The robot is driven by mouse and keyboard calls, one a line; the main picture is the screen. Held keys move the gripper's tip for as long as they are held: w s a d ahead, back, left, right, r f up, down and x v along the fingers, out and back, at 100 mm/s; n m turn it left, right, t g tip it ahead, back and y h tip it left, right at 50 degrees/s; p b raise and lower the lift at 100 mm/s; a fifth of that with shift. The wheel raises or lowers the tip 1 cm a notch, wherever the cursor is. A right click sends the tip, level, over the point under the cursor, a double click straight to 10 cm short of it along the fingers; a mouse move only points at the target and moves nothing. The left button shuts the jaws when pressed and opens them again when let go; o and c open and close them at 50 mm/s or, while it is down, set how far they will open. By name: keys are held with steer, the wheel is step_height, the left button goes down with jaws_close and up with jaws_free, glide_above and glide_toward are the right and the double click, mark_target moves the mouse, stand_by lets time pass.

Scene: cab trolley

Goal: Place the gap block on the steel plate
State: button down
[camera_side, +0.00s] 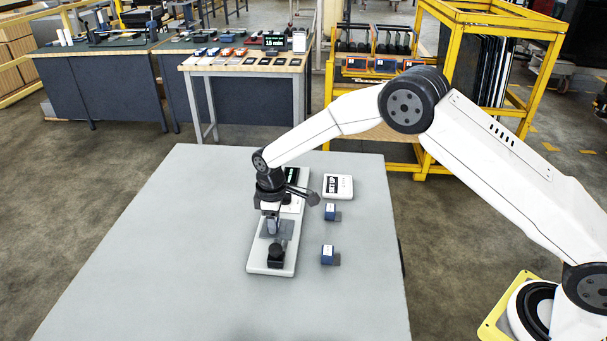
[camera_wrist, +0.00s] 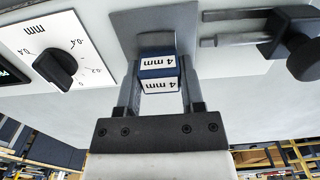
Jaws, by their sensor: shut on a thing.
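My gripper (camera_side: 270,222) points down over the white fixture. In the wrist view its fingers (camera_wrist: 159,82) are shut on a dark blue gap block (camera_wrist: 160,73) with white labels reading 4 mm. The grey steel plate (camera_wrist: 125,22) lies directly behind the block in that view; it also shows beside my gripper in the side view (camera_side: 287,229). I cannot tell whether the block touches the plate. In the side view the held block is mostly hidden by the fingers.
Two other blue blocks (camera_side: 330,212) (camera_side: 328,254) stand right of the fixture (camera_side: 256,266). A white box (camera_side: 338,186) is behind them. A black-knobbed clamp (camera_wrist: 292,48) and a dial panel (camera_wrist: 55,67) flank the plate. The table's left side is clear.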

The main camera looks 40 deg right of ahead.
mark_target(280, 227)
steer(key=shift+c, duration=1)
jaws_free()
steer(key=shift+f, duration=0.1)
step_height(280, 227, up, 12)
steer(key=shift+s+r, duration=0.1)
steer(key=shift+r, duration=0.1)
steer(key=s+d+m+t, duration=0.1)
steer(key=s+d+m, duration=0.3)
steer(key=s, duration=0.9)
steer(key=s+d+m+t, duration=0.1)
steer(key=s+d+m, duration=0.4)
steer(key=s, duration=0.8)
steer(key=d, duration=0.3)
steer(key=shift+s+d+t, duration=0.3)
steer(key=shift+d, duration=0.1)
steer(key=shift+f, duration=0.1)
